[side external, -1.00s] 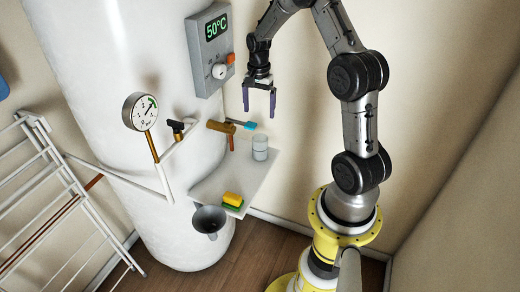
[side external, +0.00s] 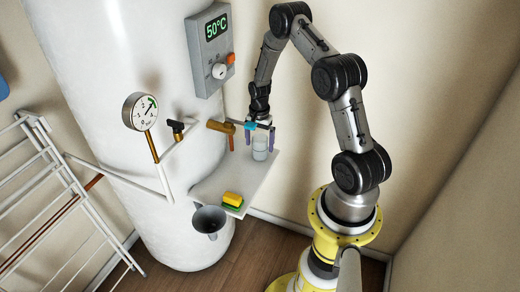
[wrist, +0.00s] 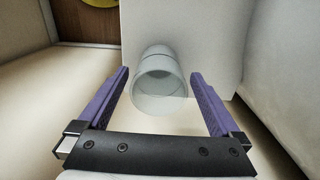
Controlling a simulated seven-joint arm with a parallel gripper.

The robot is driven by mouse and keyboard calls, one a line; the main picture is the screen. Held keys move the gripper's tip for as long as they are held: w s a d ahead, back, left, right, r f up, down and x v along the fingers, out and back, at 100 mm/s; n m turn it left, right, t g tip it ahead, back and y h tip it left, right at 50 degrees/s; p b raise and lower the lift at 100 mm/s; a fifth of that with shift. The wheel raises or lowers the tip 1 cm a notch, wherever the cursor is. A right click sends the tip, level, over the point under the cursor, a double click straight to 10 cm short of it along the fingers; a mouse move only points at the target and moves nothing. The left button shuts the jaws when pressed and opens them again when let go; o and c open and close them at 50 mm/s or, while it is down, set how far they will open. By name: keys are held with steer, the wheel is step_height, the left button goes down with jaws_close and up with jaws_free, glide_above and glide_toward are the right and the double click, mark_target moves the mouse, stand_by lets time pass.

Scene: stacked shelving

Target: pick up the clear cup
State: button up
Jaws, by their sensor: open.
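The clear cup (side external: 260,148) stands upright on the white shelf (side external: 252,178), near its back edge. In the wrist view the clear cup (wrist: 159,82) shows between the two purple fingers, with its round rim towards the camera. My gripper (side external: 260,139) is open and points down over the cup, with one finger to each side of it in the side view. In the wrist view my gripper (wrist: 160,76) has a gap on both sides of the cup. I cannot tell whether the fingertips reach below the cup's rim.
A yellow and green sponge (side external: 232,200) lies at the shelf's front. A grey funnel (side external: 209,220) is by its front corner. The white tank (side external: 130,60) stands to the left, with a control box (side external: 211,50).

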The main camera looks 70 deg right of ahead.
mark_target(260, 149)
steer(key=shift+d+f, duration=0.1)
steer(key=shift+f, duration=1.7)
steer(key=c, duration=1.3)
